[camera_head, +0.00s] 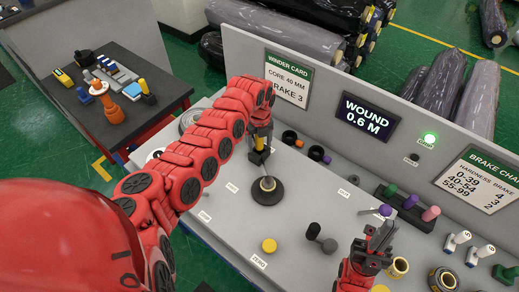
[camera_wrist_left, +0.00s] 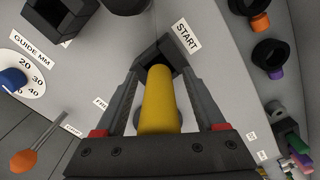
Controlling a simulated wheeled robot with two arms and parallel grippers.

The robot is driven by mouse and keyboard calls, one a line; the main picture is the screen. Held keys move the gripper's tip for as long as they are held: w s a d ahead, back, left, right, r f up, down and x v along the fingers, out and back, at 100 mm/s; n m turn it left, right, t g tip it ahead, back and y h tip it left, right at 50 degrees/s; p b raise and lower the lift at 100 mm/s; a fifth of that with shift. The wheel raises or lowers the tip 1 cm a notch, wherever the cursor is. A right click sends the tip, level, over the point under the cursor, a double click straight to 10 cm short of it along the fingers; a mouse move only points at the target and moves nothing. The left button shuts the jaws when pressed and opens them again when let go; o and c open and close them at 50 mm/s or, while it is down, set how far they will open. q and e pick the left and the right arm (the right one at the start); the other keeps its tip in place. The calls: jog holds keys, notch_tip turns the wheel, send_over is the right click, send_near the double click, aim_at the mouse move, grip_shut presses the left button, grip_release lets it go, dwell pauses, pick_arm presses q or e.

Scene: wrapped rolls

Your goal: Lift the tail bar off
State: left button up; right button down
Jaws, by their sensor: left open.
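My left gripper (camera_head: 262,148) reaches down over the grey panel, just behind a black round base with a short post (camera_head: 267,190). In the left wrist view its jaws (camera_wrist_left: 160,62) are open, with a yellow cylinder (camera_wrist_left: 158,100) between the fingers and a dark block at the fingertips. I cannot tell whether the fingers touch it, or whether this yellow piece is the tail bar. A bit of yellow also shows at the gripper in the head view. My right gripper (camera_head: 374,244) points up at the lower right, near a purple knob (camera_head: 384,210); its jaw gap is unclear.
A yellow button (camera_head: 268,245) and a black lever (camera_head: 320,240) stand on the panel. Dark cups (camera_head: 289,138) are at the back, and colored pegs (camera_head: 410,201) are at right. A dark side table (camera_head: 120,130) holds tools. Wrapped rolls (camera_head: 285,35) lie behind the panel wall.

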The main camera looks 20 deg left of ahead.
pick_arm(q)
jog(key=shift+r, duration=0.2)
jog(key=c, duration=0.4)
grip_shut()
jog(key=shift+r+p, duration=0.45)
jog(key=shift+r, duration=0.05)
notch_tip(320, 180, up, 8)
jog(key=p, duration=0.4)
jog(key=shift+r, duration=0.5)
